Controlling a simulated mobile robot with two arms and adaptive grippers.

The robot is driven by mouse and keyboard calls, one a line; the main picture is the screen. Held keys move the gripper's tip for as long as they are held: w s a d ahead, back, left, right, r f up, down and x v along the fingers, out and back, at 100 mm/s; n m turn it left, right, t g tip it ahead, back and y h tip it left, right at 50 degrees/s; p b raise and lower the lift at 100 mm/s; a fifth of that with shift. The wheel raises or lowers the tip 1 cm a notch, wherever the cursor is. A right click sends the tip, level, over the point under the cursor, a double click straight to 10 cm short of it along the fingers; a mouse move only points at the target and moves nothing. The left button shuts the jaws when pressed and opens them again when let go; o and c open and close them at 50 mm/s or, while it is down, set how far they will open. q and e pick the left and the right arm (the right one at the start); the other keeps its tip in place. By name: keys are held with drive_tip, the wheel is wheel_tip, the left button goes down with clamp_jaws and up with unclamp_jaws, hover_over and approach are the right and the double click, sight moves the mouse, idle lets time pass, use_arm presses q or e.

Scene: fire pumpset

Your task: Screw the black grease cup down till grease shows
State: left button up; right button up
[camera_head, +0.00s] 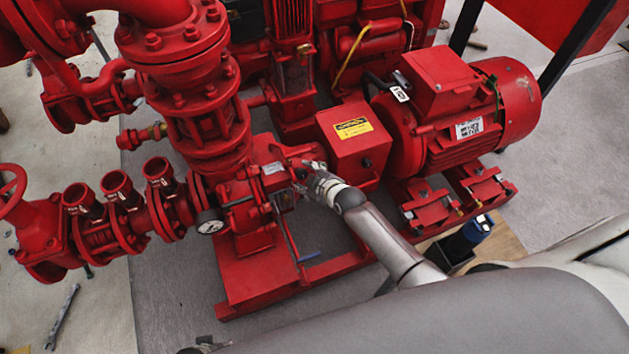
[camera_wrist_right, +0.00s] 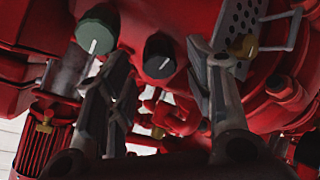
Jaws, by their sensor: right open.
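The black grease cup (camera_wrist_right: 158,58), a dark round cap with a white mark, sits on the red pump housing in the right wrist view. My right gripper (camera_wrist_right: 157,50) is open, with one finger to the left of the cup and one to the right; contact cannot be told. In the head view my right gripper (camera_head: 304,173) reaches in beside the pump, and the cup cannot be made out there. A green cup (camera_wrist_right: 97,30) with a white mark is left of the black one, partly behind the left finger. No grease is visible. My left gripper is not identifiable.
A perforated metal guard (camera_wrist_right: 238,30) and a brass fitting (camera_wrist_right: 243,46) are close to the right finger. The red coupling box (camera_head: 353,142) and motor (camera_head: 455,110) stand to the right of my gripper. A pressure gauge (camera_head: 209,222) is to the left.

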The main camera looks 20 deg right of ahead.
drive_tip(key=shift+v, duration=2.95)
drive_tip(key=shift+f, duration=0.15)
drive_tip(key=shift+c, duration=0.4)
